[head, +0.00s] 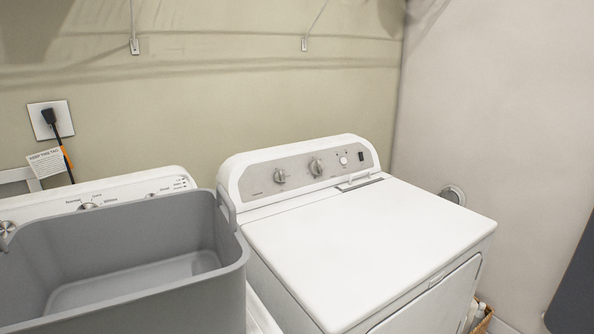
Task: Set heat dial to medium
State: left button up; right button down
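A white dryer (365,245) stands at centre right with a grey control panel (298,175) along its back. The panel carries two silver knobs, a left knob (279,176) and a right knob (316,168). A small round white button (343,160) and a dark switch (361,156) sit farther right on the panel. The labels are too small to read, so I cannot tell which knob is the heat dial or where it points. Neither of my grippers is in view.
A large empty-looking grey basket (130,262) stands at left, hiding much of the white washer (95,195) behind it. The dryer's top is clear. A wall outlet (51,120) with a plugged cord is at left. A round wall fitting (453,195) is right of the dryer.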

aim_at(278, 176)
jog(key=i+l, duration=0.15)
jog(key=l, duration=0.25)
jog(key=i+l, duration=0.2)
jog(key=l, duration=0.2)
jog(key=i+l, duration=0.15)
jog(key=l, duration=0.25)
jog(key=i+l, duration=0.15)
jog(key=l, duration=0.25)
jog(key=j+u, duration=0.05)
